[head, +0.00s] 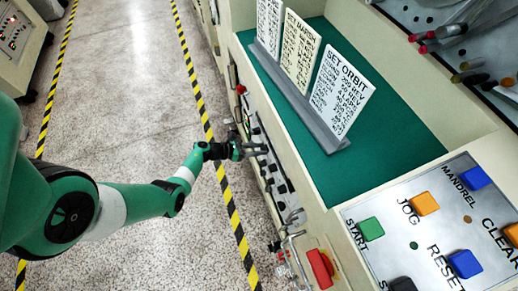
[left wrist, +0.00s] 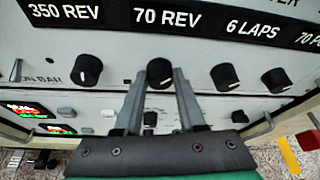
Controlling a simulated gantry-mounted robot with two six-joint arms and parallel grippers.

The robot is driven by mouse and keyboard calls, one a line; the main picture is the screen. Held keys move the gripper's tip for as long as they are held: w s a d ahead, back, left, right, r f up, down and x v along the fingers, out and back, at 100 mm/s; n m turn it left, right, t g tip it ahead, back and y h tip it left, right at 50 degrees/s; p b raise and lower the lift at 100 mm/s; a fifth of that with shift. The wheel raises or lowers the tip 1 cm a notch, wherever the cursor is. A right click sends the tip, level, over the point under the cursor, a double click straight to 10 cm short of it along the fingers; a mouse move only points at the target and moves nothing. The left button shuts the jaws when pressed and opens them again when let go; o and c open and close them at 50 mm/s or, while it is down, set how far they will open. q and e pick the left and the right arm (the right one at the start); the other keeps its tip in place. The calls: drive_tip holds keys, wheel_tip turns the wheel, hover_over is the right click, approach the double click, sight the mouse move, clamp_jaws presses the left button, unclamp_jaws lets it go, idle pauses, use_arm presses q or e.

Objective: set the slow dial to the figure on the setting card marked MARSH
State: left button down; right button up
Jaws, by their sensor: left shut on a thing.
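The setting card headed SET MARSH (head: 299,52) stands in the middle of three cards in a grey holder; its lines are too small to read surely. My left gripper (head: 252,149) is at the machine's front panel in the head view. In the left wrist view its fingers (left wrist: 160,82) are shut on a round black dial (left wrist: 160,68) below the reading 70 REV (left wrist: 167,18). Other black dials sit beside it, below 350 REV (left wrist: 66,12) and 6 LAPS (left wrist: 252,28). The dials' name labels are mostly hidden or unreadable, so I cannot tell which is slow. My right gripper is out of view.
The SET ORBIT card (head: 340,88) stands nearest on the green top (head: 385,160). A button panel with START (head: 371,229), JOG and RESET is at lower right. A red switch (head: 320,268) is on the front. The speckled floor aisle is clear.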

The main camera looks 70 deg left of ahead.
use_arm(q)
drive_tip(key=c, duration=0.5)
unclamp_jaws()
drive_tip(key=p+v, duration=0.4)
drive_tip(key=v, duration=0.7)
drive_tip(key=shift+s+p, duration=0.25)
drive_tip(key=shift+p, duration=0.15)
drive_tip(key=shift+a+r, duration=0.1)
drive_tip(key=shift+r, duration=0.05)
